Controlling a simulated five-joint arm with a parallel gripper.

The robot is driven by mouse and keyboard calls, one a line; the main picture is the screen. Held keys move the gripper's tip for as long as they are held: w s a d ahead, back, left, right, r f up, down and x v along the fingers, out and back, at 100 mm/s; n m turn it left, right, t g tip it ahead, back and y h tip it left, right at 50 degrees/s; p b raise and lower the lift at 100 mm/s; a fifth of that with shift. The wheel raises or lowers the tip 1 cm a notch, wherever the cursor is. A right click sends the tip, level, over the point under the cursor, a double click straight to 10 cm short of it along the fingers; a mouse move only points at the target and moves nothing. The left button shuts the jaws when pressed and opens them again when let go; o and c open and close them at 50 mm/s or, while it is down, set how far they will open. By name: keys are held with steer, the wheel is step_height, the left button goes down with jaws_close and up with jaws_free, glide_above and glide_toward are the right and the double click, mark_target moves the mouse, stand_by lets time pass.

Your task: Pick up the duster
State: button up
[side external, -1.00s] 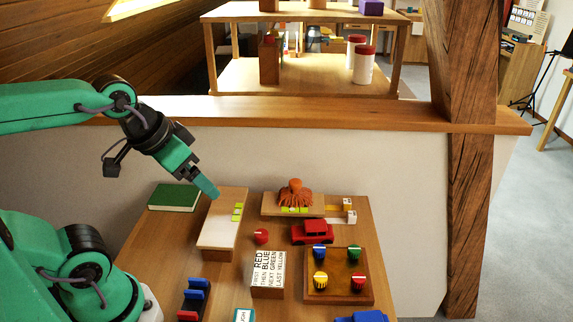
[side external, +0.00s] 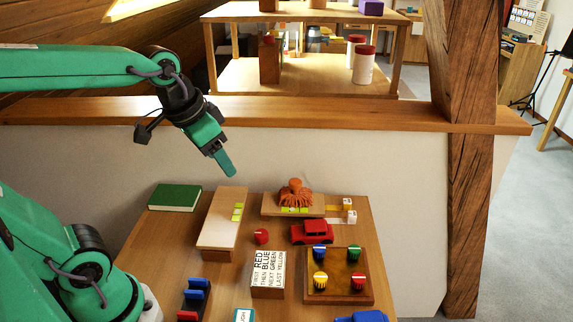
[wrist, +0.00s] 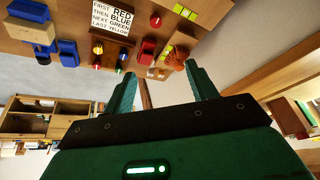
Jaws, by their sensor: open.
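An orange-brown tufted thing (side external: 295,194), which looks like the duster, sits at the back of the table on a pale wooden board (side external: 268,206) with yellow-green squares. In the wrist view the tufted thing (wrist: 177,57) shows between the fingertips' directions, nearer the right finger. My gripper (side external: 228,172) is in the air above the back of the table, to the left of the tufted thing and higher than it. In the wrist view my gripper (wrist: 160,70) has its two fingers apart with nothing between them.
A sloped white-topped board (side external: 216,230) and a green book (side external: 175,197) lie to the left. A red car (side external: 312,232), a red knob (side external: 261,237), a lettered block (side external: 268,270) and a board of coloured knobs (side external: 330,295) stand in front. A timber post (side external: 465,150) rises at the right.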

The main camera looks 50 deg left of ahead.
steer(key=w+a+f+m+g, duration=0.1)
steer(key=w+f+m+g, duration=0.15)
steer(key=w, duration=1.05)
steer(key=m+g, duration=0.2)
glide_above(295, 182)
step_height(295, 182, down, 9)
steer(key=shift+s+a+r, duration=0.1)
steer(key=shift+a, duration=0.05)
steer(key=shift+w+f, duration=0.35)
steer(key=shift+f, duration=0.15)
steer(key=shift+s+f, duration=0.2)
steer(key=shift+f, duration=3.75)
steer(key=c, duration=1.1)
steer(key=shift+r, duration=0.2)
